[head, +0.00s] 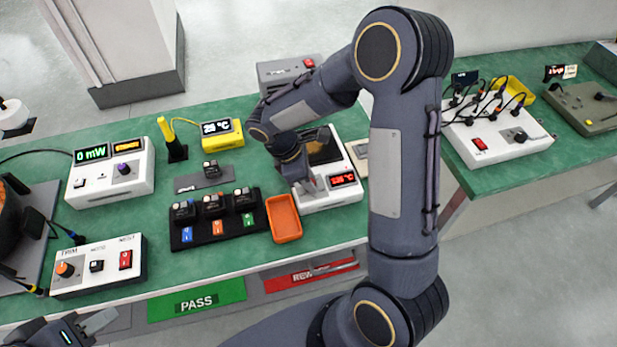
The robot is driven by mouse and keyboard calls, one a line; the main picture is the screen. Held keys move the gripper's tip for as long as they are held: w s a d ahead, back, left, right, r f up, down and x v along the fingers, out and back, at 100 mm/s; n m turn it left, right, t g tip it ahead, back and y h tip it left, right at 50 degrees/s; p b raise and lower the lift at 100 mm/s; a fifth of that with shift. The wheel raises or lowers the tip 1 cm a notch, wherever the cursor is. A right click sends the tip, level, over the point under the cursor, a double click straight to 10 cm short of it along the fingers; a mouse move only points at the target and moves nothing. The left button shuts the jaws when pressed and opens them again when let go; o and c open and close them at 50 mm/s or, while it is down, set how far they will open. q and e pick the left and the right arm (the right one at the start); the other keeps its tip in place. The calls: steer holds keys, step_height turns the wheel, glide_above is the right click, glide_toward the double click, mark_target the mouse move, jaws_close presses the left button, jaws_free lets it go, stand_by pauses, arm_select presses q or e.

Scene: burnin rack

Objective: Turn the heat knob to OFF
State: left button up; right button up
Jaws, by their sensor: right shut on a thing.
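A white heater unit (325,197) stands at the right of the green table, with a dark plate (322,150) on top and a lit red display (343,180) on its front, reading about 125 °C. My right gripper (308,187) reaches down to its front panel, just left of the display. It is shut on the heat knob there, which the gripper hides, so its pointing direction cannot be read. My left gripper (92,324) is at the bottom left, away from the heater and partly cut off; its opening is unclear.
An orange tray (284,218) lies close left of the heater. A black holder (213,238) with several small modules is beside it. A yellow meter (222,134) and grey box (285,72) stand behind. White control boxes (100,270) are at left. A second table is at right.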

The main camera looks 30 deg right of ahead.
stand_by(0.4)
steer(key=o, duration=1)
steer(key=v, duration=0.8)
